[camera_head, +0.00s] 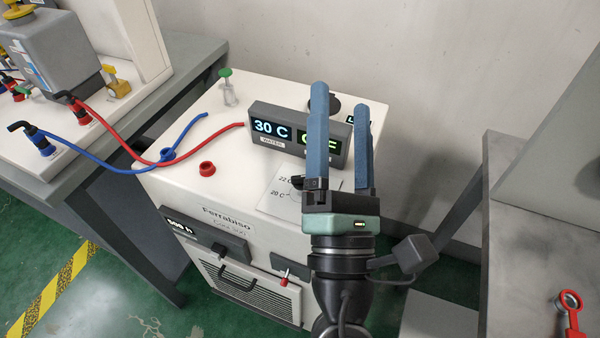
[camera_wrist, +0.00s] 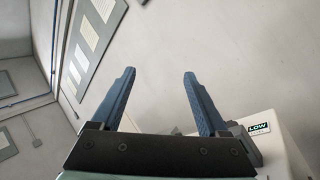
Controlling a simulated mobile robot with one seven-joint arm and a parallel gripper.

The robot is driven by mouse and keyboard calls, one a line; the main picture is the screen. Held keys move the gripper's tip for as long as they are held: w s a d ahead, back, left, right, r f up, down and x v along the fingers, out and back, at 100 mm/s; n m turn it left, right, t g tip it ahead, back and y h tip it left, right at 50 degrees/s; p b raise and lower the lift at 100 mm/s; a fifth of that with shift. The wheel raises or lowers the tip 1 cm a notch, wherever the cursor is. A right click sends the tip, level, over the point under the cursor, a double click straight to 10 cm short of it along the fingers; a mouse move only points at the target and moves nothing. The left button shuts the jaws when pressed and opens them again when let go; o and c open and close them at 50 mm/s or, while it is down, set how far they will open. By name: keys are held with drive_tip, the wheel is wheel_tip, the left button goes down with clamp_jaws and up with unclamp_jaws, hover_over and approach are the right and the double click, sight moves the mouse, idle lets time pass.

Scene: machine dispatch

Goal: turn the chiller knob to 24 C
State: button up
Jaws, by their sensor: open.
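The chiller (camera_head: 180,185) is a white cabinet in the head view. Its display (camera_head: 272,128) reads 30 C, with a second green readout partly hidden behind my gripper. The knob (camera_head: 297,182) is dark and sits on a pale dial plate (camera_head: 272,203) on the chiller top. The marks 22 C and 20 C show on the plate; its right part is hidden by my gripper. My gripper (camera_head: 341,92) is open and empty, with blue fingers pointing up, in front of the knob from this view. The wrist view shows the open fingers (camera_wrist: 159,73) with nothing between them, and the chiller's corner (camera_wrist: 285,145).
A red cap (camera_head: 207,169) and a green-topped fitting (camera_head: 226,88) stand on the chiller top. Red (camera_head: 135,155) and blue (camera_head: 110,171) hoses run to the bench at left. A grey table (camera_head: 535,175) stands at right, with the wall behind.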

sight(302, 182)
wheel_tip(302, 182, down, 23)
drive_tip(key=s+a+n+g+y+b, duration=0.25)
drive_tip(key=n+g, duration=0.35)
drive_tip(key=n, duration=0.5)
drive_tip(key=shift+y, duration=0.25)
drive_tip(key=w, duration=0.4)
drive_tip(key=w+a, duration=0.1)
drive_tip(key=w, duration=0.3)
drive_tip(key=w+p, duration=0.1)
drive_tip(key=w, duration=0.4)
drive_tip(key=shift+a, duration=0.4)
clamp_jaws()
drive_tip(key=shift+f+y+b, duration=0.1)
drive_tip(key=shift+y+b, duration=0.4)
drive_tip(key=shift+b, duration=0.1)
